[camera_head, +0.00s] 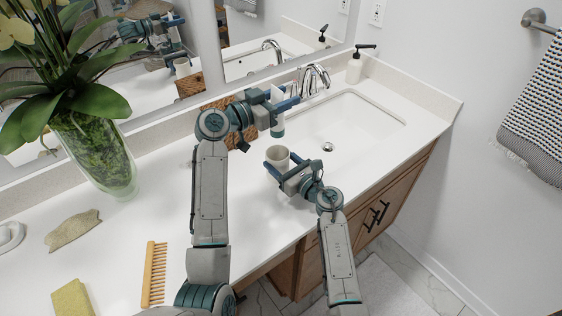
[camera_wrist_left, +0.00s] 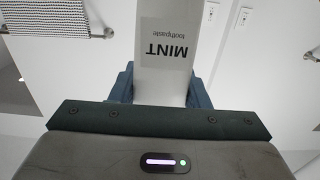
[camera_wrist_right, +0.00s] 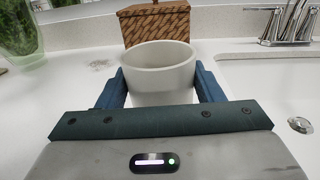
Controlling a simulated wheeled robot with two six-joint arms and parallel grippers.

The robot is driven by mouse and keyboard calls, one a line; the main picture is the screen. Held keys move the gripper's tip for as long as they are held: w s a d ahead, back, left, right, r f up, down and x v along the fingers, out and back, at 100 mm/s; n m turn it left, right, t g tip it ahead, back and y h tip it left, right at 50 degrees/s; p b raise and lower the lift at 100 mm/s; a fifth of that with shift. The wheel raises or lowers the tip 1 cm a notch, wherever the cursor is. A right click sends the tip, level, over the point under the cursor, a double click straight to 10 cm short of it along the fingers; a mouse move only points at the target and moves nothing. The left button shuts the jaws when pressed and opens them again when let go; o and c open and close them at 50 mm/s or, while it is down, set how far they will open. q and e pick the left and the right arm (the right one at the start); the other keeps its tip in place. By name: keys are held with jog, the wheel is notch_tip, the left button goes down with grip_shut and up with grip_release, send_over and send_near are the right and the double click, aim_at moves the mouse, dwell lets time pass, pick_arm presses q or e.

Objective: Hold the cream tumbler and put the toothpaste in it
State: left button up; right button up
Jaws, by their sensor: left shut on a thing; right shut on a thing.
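The toothpaste (camera_head: 278,128) is a white tube held roughly upright in my left gripper (camera_head: 284,105). In the left wrist view the tube (camera_wrist_left: 165,75) stands between the fingers, its MINT label upside down. The cream tumbler (camera_head: 277,157) is upright with its mouth up, in front of the sink's left end. My right gripper (camera_head: 286,172) is shut around its sides. It also shows between the fingers in the right wrist view (camera_wrist_right: 160,78). The toothpaste is apart from the tumbler, above it in the head view. I cannot tell whether the tumbler touches the counter.
A wicker box (camera_wrist_right: 155,24) stands behind the tumbler by the mirror. The sink (camera_head: 350,122), faucet (camera_head: 316,77) and soap bottle (camera_head: 356,66) are to the right. A plant vase (camera_head: 95,150), wooden comb (camera_head: 154,273) and sponge (camera_head: 72,298) are to the left. Counter between is clear.

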aim_at(282, 128)
pick_arm(q)
jog(key=shift+f, duration=4.65)
jog(key=o, duration=1.5)
jog(key=shift+c, duration=0.2)
jog(key=v, duration=1.2)
pick_arm(e)
jog(key=o, duration=1.2)
